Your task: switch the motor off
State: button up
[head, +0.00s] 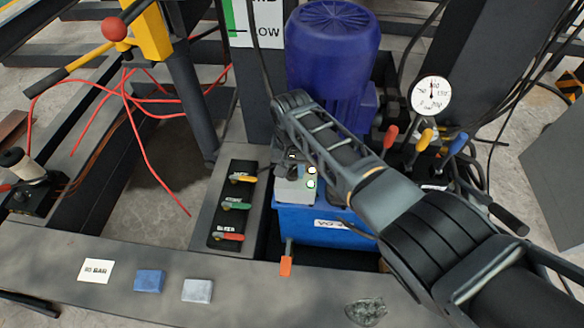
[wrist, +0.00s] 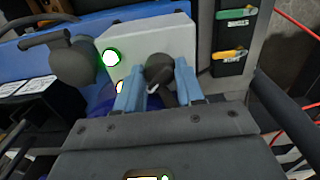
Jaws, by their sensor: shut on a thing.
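The blue motor (head: 333,55) stands upright on a blue tank (head: 310,228). A pale grey switch box (head: 292,190) with two lit round lamps sits on the tank's near side. The box also shows in the wrist view (wrist: 203,45), with one lamp ringed green. My gripper (wrist: 158,88) is at the box, its two pale blue fingers on either side of a dark rotary knob (wrist: 160,70), and it is shut on the knob. In the head view my arm hides the knob and fingertips. I cannot read the knob's setting.
A panel with yellow, green and red handles (head: 233,205) lies left of the box. A pressure gauge (head: 431,95) and several coloured levers (head: 425,139) stand on the right. Red hoses (head: 140,140) hang at the left. An orange-tipped lever (head: 286,265) projects below the tank.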

jog(key=n, duration=0.8)
jog(key=shift+n+b, duration=0.3)
jog(key=shift+b, duration=0.1)
jog(key=n, duration=0.4)
jog(key=shift+n, duration=0.3)
jog(key=n, duration=0.4)
jog(key=shift+b, duration=0.3)
jog(key=shift+n, duration=0.3)
jog(key=o, duration=1)
jog(key=shift+o, duration=0.2)
